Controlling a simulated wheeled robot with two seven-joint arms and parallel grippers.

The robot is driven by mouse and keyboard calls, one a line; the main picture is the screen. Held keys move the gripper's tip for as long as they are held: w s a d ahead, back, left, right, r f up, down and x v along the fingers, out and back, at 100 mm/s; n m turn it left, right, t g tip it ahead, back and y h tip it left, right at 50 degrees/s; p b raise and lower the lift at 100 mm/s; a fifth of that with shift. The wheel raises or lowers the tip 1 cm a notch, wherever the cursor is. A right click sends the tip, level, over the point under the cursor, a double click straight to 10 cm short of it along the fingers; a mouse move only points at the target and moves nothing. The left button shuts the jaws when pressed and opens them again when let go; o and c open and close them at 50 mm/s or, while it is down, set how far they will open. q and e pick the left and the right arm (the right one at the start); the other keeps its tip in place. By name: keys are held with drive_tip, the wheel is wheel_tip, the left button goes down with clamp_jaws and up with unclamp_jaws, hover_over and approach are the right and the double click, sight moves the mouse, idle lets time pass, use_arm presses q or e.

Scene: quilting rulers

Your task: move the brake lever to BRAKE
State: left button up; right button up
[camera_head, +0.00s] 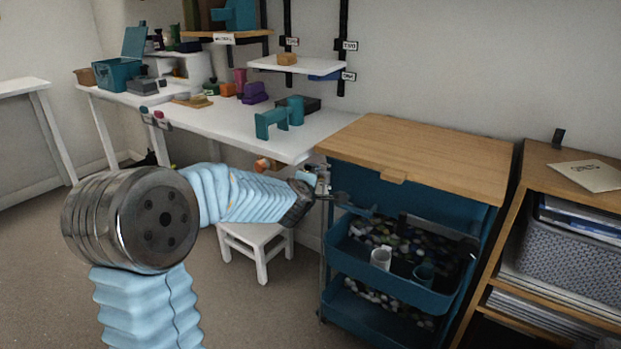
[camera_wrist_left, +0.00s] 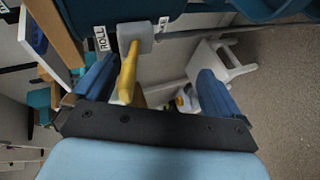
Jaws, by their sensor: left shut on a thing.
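The brake lever (camera_wrist_left: 127,75) has a yellow handle on a grey pivot block, seen in the left wrist view. Its handle hangs down from the block and leans slightly to the ROLL label's side. The ROLL label (camera_wrist_left: 100,38) is left of the block; a partly hidden label ending in KE (camera_wrist_left: 163,23) is right of it. My left gripper (camera_wrist_left: 160,77) has the handle between its blue fingers, nearer the left one. It is shut on the lever, though contact is unclear. In the head view my left gripper (camera_head: 318,187) is at the teal cart's (camera_head: 345,160) left side. My right gripper is out of view.
The cart has a wooden top (camera_head: 430,150) and lower trays with cups and small pieces. A white stool (camera_head: 257,245) stands under my left arm. A white worktable (camera_head: 215,118) is behind, and a wooden shelf (camera_head: 545,150) is at the right.

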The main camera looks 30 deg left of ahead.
use_arm(q)
drive_tip(key=shift+d+f, duration=0.15)
drive_tip(key=shift+f, duration=0.05)
drive_tip(key=p+v, duration=0.3)
drive_tip(key=v, duration=0.4)
idle(0.3)
drive_tip(key=shift+w+r, duration=0.15)
drive_tip(key=shift+r, duration=0.05)
